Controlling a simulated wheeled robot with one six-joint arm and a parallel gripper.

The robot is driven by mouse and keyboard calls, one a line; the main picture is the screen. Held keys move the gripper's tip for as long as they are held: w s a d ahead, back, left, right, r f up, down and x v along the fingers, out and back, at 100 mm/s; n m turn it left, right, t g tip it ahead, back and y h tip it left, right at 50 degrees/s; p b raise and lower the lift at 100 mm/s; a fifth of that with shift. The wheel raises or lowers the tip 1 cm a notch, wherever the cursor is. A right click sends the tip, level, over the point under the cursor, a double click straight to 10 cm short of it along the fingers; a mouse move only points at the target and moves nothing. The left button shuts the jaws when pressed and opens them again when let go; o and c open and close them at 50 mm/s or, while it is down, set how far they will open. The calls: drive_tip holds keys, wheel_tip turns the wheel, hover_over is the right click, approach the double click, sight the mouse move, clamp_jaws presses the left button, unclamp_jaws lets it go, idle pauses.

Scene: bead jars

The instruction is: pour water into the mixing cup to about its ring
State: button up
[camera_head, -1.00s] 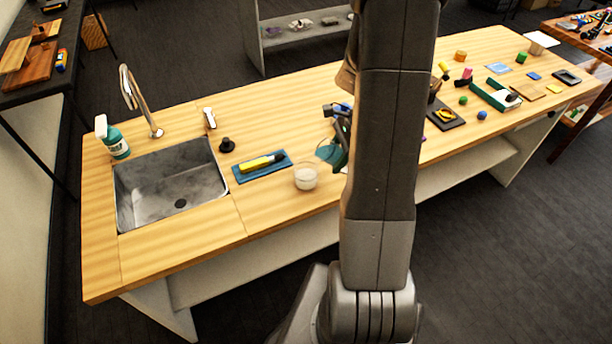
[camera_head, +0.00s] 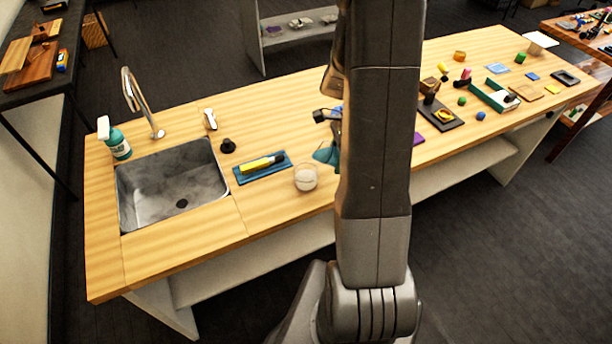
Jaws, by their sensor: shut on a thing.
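The mixing cup (camera_head: 306,178) is a small clear cup standing on the wooden counter, just left of my arm. Something whitish shows in it; its ring and level are too small to tell. My gripper (camera_head: 332,116) is mostly hidden behind my own arm, up and right of the cup. It is shut on a teal vessel (camera_head: 327,154), of which only a part shows at the arm's left edge. The vessel is above and right of the cup, close to it in the picture. I cannot see whether water is flowing.
A blue tray (camera_head: 278,172) with a yellow tool lies left of the cup. Beyond it are a dark knob (camera_head: 228,146), the sink (camera_head: 165,185), the faucet (camera_head: 140,103) and a spray bottle (camera_head: 115,141). Several small items lie on the right. The counter's front left is clear.

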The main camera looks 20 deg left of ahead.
idle(0.3)
drive_tip(key=shift+r, duration=0.1)
drive_tip(key=shift+r+t+h+p, duration=0.15)
drive_tip(key=shift+t+h+p, duration=0.15)
drive_tip(key=shift+h+p, duration=0.2)
drive_tip(key=shift+w+d+t+h, duration=0.1)
drive_tip(key=shift+t+h, duration=0.2)
idle(0.4)
drive_tip(key=shift+r+t+h+b, duration=0.25)
drive_tip(key=shift+t+h+b, duration=0.15)
drive_tip(key=shift+h+b, duration=0.15)
idle(2.3)
drive_tip(key=shift+y, duration=0.25)
idle(0.3)
